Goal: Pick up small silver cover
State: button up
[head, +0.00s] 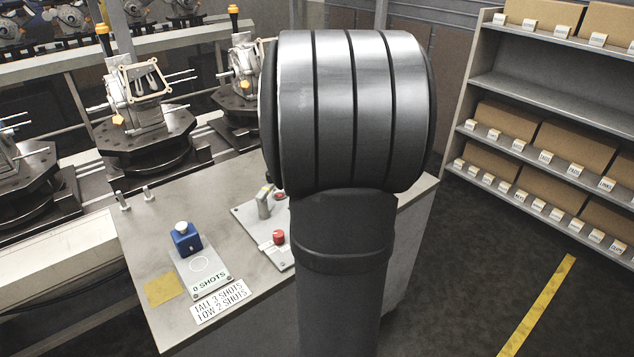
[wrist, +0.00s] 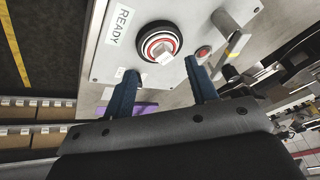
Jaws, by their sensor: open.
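I cannot clearly make out a small silver cover in either view. In the wrist view, a small pale square piece (wrist: 163,53) sits at the middle of a round black fitting with red and white rings (wrist: 146,41); I cannot tell if it is the cover. My gripper (wrist: 160,67) is open, its two blue fingers apart with nothing gripped between them. The fingertips appear near the lower side of the round fitting. In the head view my arm hides the gripper and part of the bench.
The fitting is on a grey panel (wrist: 104,68) labelled READY, beside a red button (wrist: 203,52) and a lever (wrist: 237,42). A purple item (wrist: 143,109) lies below. The bench (head: 150,222) carries a blue block (head: 185,238). Silver housings (head: 140,105) stand on dark conveyor fixtures. Shelves (head: 530,95) hold boxes.

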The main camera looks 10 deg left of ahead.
jog(key=shift+a, duration=0.1)
jog(key=w+a+r+m+g+h, duration=0.3)
jog(key=w+a+r+m+h, duration=0.4)
jog(key=m, duration=0.6)
jog(key=shift+t+y, duration=0.3)
jog(key=shift+y, duration=0.2)
jog(key=x, duration=0.3)
jog(key=s+x, duration=0.1)
jog(key=x, duration=0.7)
jog(key=shift+s+a+f, duration=0.2)
jog(key=shift+s+a, duration=0.05)
jog(key=shift+a+x, duration=0.1)
jog(key=shift+x, duration=1.35)
jog(key=shift+a+x, duration=0.15)
jog(key=shift+x, duration=1.25)
jog(key=shift+w, duration=0.15)
jog(key=c, duration=1.1)
